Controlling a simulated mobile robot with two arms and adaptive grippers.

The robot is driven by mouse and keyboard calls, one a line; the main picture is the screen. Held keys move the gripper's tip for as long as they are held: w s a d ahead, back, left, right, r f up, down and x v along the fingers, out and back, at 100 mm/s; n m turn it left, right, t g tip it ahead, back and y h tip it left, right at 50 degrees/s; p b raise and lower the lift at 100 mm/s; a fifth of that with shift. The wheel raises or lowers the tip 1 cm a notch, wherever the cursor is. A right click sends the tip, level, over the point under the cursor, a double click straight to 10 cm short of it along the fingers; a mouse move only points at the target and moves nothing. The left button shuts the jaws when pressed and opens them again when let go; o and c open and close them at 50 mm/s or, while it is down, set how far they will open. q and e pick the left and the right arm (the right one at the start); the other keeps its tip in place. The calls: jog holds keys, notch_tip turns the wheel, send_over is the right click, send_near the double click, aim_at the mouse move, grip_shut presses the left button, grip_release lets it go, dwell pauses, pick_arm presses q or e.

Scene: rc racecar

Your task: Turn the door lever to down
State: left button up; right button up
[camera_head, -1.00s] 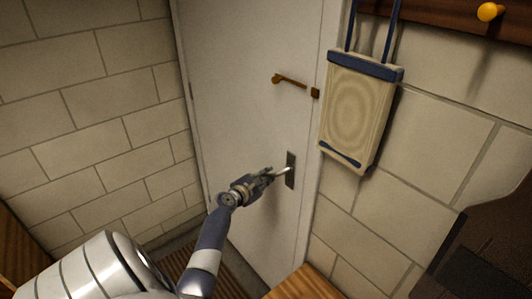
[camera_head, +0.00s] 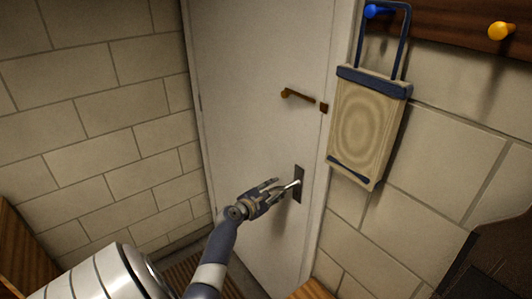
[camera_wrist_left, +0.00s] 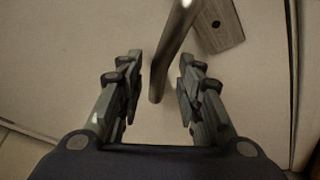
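The door lever (camera_head: 291,185) is a metal bar on a dark upright plate (camera_head: 299,183), low on the pale door (camera_head: 262,60). In the head view it points left and slightly down from the plate. My left gripper (camera_head: 275,188) is at the lever's free end. In the left wrist view the lever (camera_wrist_left: 171,55) reaches between my two spread fingers (camera_wrist_left: 158,92), with a gap on each side. The plate (camera_wrist_left: 217,25) shows at the top there. My right gripper is out of view.
A brown latch (camera_head: 303,98) sits higher on the door. A beige board with blue straps (camera_head: 368,125) hangs on the block wall right of the door. A wooden rail with a yellow peg (camera_head: 501,31) is at the top right. A block wall (camera_head: 100,110) stands left.

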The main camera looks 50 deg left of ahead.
pick_arm(q)
jog(key=v, duration=1.1)
jog(key=shift+s, duration=0.25)
jog(key=shift+d, duration=0.1)
